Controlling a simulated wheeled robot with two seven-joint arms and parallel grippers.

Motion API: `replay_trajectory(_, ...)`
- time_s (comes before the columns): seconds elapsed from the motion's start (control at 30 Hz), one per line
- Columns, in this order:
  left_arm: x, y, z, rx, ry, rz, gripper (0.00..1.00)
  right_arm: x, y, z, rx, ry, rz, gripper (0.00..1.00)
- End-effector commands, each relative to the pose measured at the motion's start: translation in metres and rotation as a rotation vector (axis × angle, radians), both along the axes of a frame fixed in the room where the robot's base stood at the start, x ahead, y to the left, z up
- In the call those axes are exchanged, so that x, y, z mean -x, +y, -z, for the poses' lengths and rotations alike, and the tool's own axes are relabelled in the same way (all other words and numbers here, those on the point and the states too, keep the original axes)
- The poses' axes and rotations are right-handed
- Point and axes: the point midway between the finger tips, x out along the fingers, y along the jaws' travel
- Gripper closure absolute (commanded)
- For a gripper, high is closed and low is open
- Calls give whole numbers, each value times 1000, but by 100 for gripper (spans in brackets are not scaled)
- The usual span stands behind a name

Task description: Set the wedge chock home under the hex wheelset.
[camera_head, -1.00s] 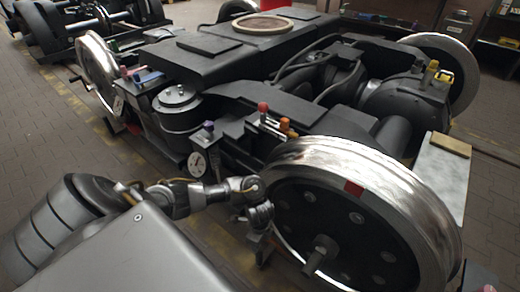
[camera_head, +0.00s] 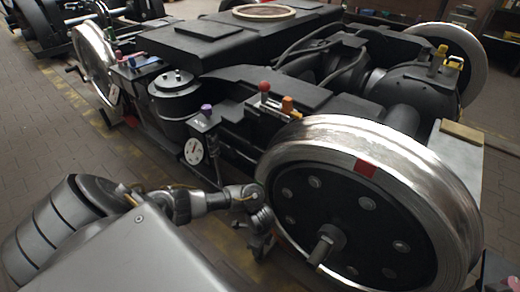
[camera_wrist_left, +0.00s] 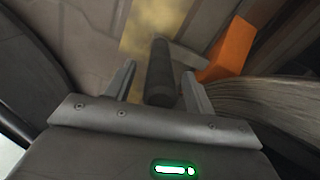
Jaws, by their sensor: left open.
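A large steel wheel (camera_head: 395,150) with a dark bolted face, a red mark and a hub stub stands at the near right in the head view. My left gripper (camera_head: 260,246) is low beside its left edge, near the floor. In the left wrist view my left gripper (camera_wrist_left: 160,88) is open, its two fingers on either side of a dark upright bar (camera_wrist_left: 160,65), apart from it. An orange wedge-shaped piece (camera_wrist_left: 232,48), likely the chock, lies just beyond the right finger, near the wheel's rim. I cannot tell whether bar and wedge are joined.
The dark bogie frame (camera_head: 185,45) fills the middle, with a dial gauge (camera_head: 193,151) and coloured levers (camera_head: 264,88) on its near side. A grey block (camera_head: 457,155) stands behind the wheel at right. Brick floor (camera_head: 40,130) is clear at left.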

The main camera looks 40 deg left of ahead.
Motion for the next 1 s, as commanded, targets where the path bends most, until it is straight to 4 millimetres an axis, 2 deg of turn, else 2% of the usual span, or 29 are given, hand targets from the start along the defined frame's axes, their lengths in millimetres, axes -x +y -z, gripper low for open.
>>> replay_trajectory(0.27, 0, 0, 0, 0, 0, 0, 47, 0, 0, -1, 0, -1, 0, 46)
replay_trajectory(0.67, 0, 0, 0, 0, 0, 0, 100, 0, 0, 0, 0, 0, -1, 46)
replay_trajectory(1.0, 0, 4, 0, -1, 0, -2, 100, 0, 0, -1, 0, 0, -1, 46)
